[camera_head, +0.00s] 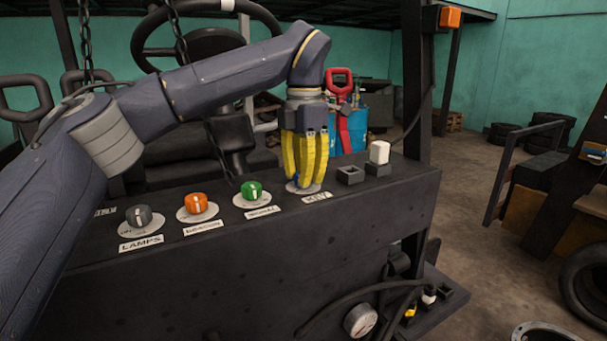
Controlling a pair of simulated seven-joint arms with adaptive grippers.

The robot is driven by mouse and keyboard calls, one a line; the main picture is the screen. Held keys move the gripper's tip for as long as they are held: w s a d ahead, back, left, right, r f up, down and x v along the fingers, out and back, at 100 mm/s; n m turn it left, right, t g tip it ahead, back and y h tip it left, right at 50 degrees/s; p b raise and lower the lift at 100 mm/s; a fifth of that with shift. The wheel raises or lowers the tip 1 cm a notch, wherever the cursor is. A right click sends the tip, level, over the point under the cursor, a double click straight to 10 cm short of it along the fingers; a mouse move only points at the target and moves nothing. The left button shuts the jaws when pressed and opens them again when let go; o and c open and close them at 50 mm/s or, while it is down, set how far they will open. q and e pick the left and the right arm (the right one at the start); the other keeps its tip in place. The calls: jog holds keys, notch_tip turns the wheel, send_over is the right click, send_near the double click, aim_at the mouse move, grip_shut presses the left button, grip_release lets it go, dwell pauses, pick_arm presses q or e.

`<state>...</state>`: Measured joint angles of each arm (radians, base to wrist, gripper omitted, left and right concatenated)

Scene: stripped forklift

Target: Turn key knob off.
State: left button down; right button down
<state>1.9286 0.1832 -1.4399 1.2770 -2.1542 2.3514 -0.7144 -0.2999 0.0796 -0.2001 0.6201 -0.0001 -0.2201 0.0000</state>
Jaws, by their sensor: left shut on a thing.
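The key knob sits on a round pale plate (291,188) above the label KEY (317,197), on top of the dark panel (330,240). My left gripper (304,184) points straight down onto it with yellow fingers closed around the knob. Only a small blue part of the knob (295,181) shows between the fingers, so its angle is hidden. My right gripper is not in view.
To the left on the panel stand a green knob (252,190), an orange knob (195,203) and a grey knob (138,216). To the right are an empty square socket (350,175) and a white switch (379,153). A dark post (416,85) rises at the panel's right end.

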pick_arm(q)
jog(key=n, duration=0.5)
jog(key=shift+n, duration=0.4)
jog(key=n, duration=0.5)
jog(key=shift+w+n, duration=0.1)
jog(key=shift+n, duration=0.2)
jog(key=shift+r+n, duration=0.1)
jog(key=shift+n, duration=0.2)
jog(key=c, duration=1)
grip_release()
jog(key=shift+o, duration=0.2)
notch_tip(320, 180, up, 12)
